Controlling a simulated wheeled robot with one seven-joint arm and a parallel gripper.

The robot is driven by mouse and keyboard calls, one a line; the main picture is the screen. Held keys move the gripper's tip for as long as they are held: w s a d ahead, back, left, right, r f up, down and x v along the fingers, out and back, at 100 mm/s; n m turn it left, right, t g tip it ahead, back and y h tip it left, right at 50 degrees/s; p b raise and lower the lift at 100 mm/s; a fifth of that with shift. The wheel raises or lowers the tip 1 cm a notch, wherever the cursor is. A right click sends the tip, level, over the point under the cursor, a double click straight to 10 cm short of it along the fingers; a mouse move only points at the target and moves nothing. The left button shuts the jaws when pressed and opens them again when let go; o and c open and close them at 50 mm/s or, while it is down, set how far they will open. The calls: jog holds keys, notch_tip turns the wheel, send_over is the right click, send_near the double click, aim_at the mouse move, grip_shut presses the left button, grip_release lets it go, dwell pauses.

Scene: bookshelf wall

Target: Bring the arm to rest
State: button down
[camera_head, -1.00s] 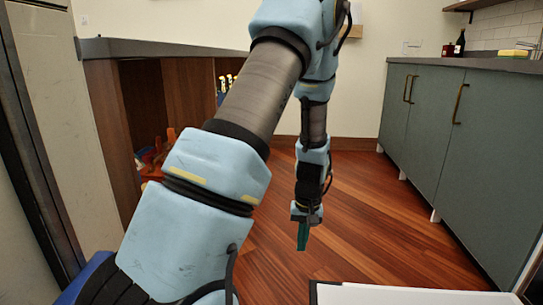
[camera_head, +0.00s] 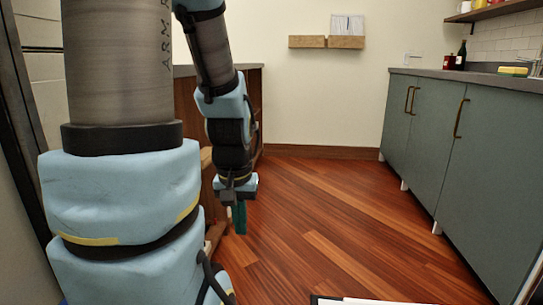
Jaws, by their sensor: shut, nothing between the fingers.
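My arm rises at the left of the head view, with its upper links close to the camera and its forearm hanging down. My gripper (camera_head: 239,217) points down over the wooden floor. Its green fingers are together, with nothing between them. It touches nothing that I can see.
A wooden shelf unit (camera_head: 257,95) with a grey top stands behind my arm, partly hidden. Green-grey cabinets (camera_head: 482,150) with a counter line the right side. A small wall shelf (camera_head: 346,42) hangs on the far wall. The wooden floor (camera_head: 330,210) between is clear.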

notch_tip(320, 180, up, 34)
jog(key=p, duration=3.2)
jog(key=shift+r+p, duration=0.15)
jog(key=shift+p, duration=0.2)
jog(key=shift+s, duration=0.1)
